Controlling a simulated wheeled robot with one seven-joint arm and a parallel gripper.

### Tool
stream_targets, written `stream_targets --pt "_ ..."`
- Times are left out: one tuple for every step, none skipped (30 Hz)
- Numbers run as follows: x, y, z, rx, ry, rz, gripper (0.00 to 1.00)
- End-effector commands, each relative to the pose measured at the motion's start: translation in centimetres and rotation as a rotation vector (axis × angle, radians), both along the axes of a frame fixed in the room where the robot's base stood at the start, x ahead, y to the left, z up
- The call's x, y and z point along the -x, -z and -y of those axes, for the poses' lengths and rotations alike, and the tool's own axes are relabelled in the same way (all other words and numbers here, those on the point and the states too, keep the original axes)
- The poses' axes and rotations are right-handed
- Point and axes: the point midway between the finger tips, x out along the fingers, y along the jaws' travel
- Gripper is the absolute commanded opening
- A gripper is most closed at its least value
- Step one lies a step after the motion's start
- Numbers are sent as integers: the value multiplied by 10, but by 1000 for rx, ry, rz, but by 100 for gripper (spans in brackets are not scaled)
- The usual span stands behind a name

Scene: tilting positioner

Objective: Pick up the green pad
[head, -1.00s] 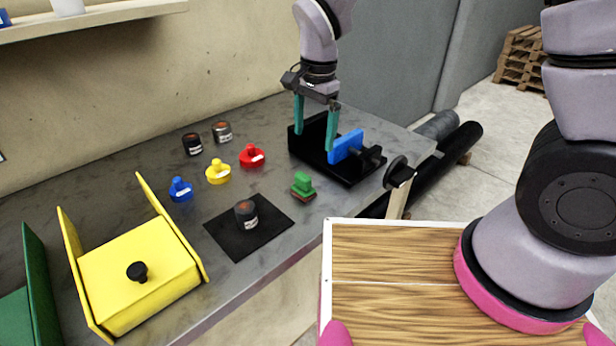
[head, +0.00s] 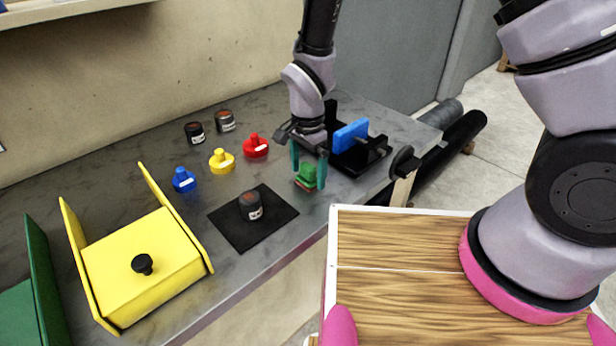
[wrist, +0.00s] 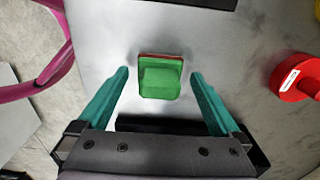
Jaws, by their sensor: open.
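The green pad (head: 307,176), a small green block with a raised grip and a reddish underside, sits on the grey bench top near its front edge. My gripper (head: 308,180) is open, with its two teal fingers on either side of the pad in the head view. In the wrist view the green pad (wrist: 160,78) lies centred between the open fingertips (wrist: 158,74), with a gap on both sides. The fingers do not appear to touch it.
The black fixture with a blue jaw (head: 351,136) stands just behind and right of my gripper. A dark jar (head: 250,206) stands on a black mat (head: 228,228). The yellow box (head: 150,270) is front left.

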Motion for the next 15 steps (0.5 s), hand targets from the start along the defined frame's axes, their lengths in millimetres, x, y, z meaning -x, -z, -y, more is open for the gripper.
stream_targets --pt "0 5 1 1 1 -1 100" --pt "0 7 0 1 0 -1 100" --pt "0 9 0 -1 0 -1 100" --pt "0 9 0 -1 0 0 100" --pt "0 10 0 -1 0 0 100" --pt "0 10 0 -1 0 0 100" --pt "0 10 0 -1 0 0 100" --pt "0 10 0 -1 0 0 100" --pt "0 9 0 -1 0 0 100" --pt "0 9 0 -1 0 0 100" --pt "0 9 0 -1 0 0 88" --pt "0 9 0 -1 0 0 73" --pt "0 9 0 -1 0 0 62" --pt "0 9 0 -1 0 0 50" --pt "0 9 0 -1 0 0 35"
